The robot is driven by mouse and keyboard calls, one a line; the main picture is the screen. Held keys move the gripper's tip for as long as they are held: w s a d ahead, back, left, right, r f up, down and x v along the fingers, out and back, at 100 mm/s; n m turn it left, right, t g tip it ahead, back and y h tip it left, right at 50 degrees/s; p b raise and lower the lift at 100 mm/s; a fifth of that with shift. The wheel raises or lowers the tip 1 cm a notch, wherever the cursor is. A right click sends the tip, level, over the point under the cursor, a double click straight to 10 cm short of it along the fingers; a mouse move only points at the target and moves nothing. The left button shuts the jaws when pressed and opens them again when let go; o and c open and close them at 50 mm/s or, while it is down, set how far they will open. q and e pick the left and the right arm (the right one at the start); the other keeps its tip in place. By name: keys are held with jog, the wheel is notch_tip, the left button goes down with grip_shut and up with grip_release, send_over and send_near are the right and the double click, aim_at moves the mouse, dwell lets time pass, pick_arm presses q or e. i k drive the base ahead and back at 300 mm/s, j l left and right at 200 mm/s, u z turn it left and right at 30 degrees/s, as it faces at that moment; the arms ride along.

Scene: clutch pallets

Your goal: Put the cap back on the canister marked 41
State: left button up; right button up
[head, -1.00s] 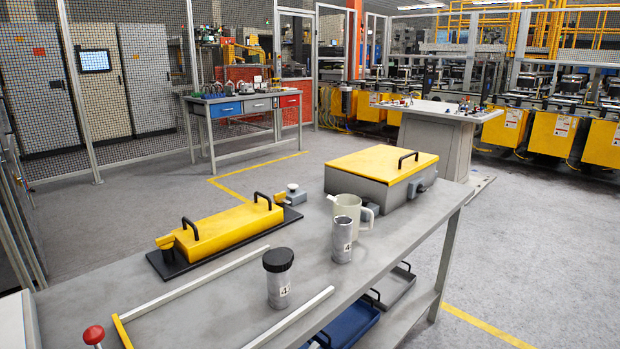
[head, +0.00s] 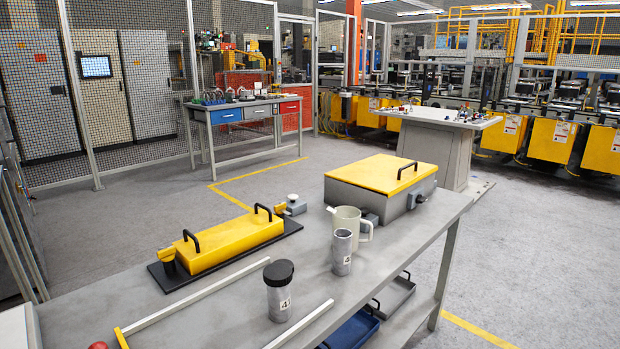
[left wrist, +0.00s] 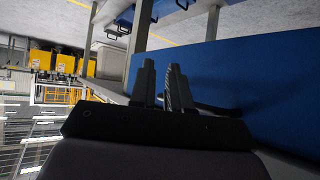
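Two grey canisters stand upright on the grey workbench (head: 230,328) in the head view. The nearer canister (head: 279,305) wears a black cap (head: 278,272). Its label starts with a 4; the rest is turned out of sight. The farther canister (head: 342,250) has no black cap on it; its label also shows a 4, with the rest not readable. I see no loose cap. My left gripper (left wrist: 162,66) shows only in its wrist view, with a narrow gap and nothing between its fingers. My right gripper is in neither view.
A cream jug (head: 348,217) stands just behind the farther canister. A yellow-lidded grey box (head: 380,172) and a yellow handled block (head: 230,240) on a black plate stand behind. White strips (head: 195,300) lie on the bench. A blue surface (left wrist: 265,75) fills the wrist view's right.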

aim_at(279, 298)
jog(key=k, duration=0.5)
jog(key=l+u, duration=0.15)
jog(key=u, duration=0.2)
jog(key=i+l+u, duration=0.1)
jog(key=u, duration=0.25)
jog(key=l+u, duration=0.7)
jog(key=l, duration=0.35)
jog(key=l+u, duration=0.1)
jog(key=l, duration=1.15)
jog(key=k, duration=0.05)
